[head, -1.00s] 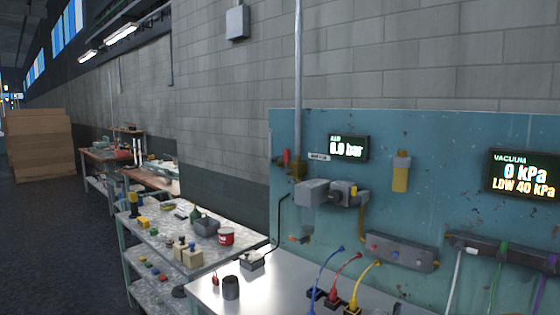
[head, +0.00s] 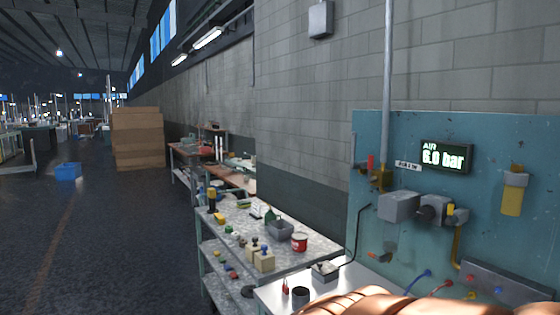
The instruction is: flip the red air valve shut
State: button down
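The red air valve handle (head: 370,163) is small and stands upright on a brass valve body at the upper left of the teal wall panel (head: 480,210). The valve sits at the foot of a grey vertical pipe (head: 387,90). A small label is to its right, and the air display (head: 446,157) beyond it reads about 6.0 bar. My gripper cannot be made out in this view. A tan-orange rounded shape fills part of the bottom edge; I cannot tell what it is.
A white bench (head: 270,295) stands below the panel. A grey regulator (head: 398,206) is fixed right of and below the valve. A cluttered metal cart (head: 325,245) is to the left.

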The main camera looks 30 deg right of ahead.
aim_at(371, 180)
jog(key=u, duration=0.4)
jog(key=i, duration=0.9)
jog(key=z, duration=0.4)
jog(key=i, duration=0.8)
jog(key=z, duration=0.6)
